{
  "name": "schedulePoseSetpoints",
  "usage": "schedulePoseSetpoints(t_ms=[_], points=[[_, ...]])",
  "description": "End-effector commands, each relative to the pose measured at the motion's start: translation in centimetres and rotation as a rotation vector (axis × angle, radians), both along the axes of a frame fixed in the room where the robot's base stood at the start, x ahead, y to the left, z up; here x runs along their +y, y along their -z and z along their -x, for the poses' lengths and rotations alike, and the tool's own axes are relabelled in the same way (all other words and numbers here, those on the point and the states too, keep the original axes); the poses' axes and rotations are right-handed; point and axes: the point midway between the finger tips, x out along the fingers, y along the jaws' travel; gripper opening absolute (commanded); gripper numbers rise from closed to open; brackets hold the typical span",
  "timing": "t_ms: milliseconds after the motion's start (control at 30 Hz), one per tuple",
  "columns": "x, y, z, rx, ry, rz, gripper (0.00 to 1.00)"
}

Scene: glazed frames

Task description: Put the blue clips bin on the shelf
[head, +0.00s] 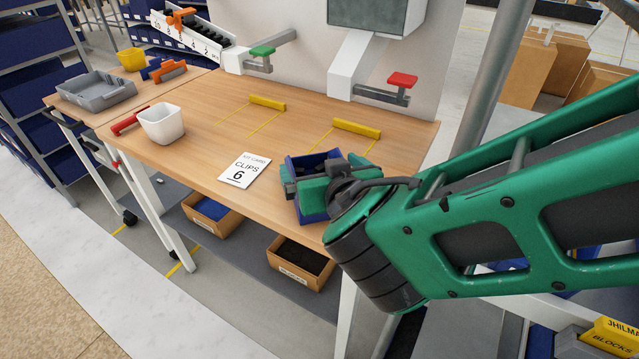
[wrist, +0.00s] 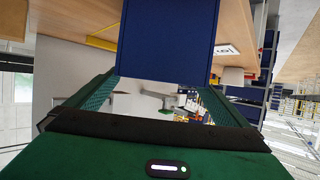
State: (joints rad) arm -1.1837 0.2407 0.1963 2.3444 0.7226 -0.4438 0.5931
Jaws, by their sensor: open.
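The blue bin (head: 314,212) stands on the wooden workbench (head: 205,140) near its front right edge, beside the card. No clips label shows on it, and its inside is mostly hidden by my gripper. My gripper (head: 308,186) is at the bin with its green fingers spread. In the wrist view the bin's blue wall (wrist: 168,40) fills the top middle, between the open fingers (wrist: 157,98); I cannot tell whether either touches it. A shelf rack (head: 30,75) with blue bins stands at the far left; I cannot tell whether it is the task's shelf.
Cardboard boxes (head: 300,263) sit below.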

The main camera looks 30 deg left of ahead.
Motion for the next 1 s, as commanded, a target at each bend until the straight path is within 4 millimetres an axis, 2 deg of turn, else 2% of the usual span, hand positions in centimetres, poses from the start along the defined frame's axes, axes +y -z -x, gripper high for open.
schedulePoseSetpoints(t_ms=[133,300,567,633,800,867,1000], points=[[1.2,0.7,-1.8,0.001,0.003,0.002,1.0],[2.3,1.3,-2.9,0.001,0.001,0.001,1.0],[2.4,1.4,-3.1,-0.001,0.001,0.001,1.0],[2.4,1.4,-3.1,-0.001,0.001,0.001,0.88],[2.4,1.4,-3.1,0.001,0.001,0.001,0.47],[2.4,1.4,-3.1,0.0,0.001,0.0,0.35],[2.4,1.4,-3.1,0.0,0.0,0.0,0.35]])
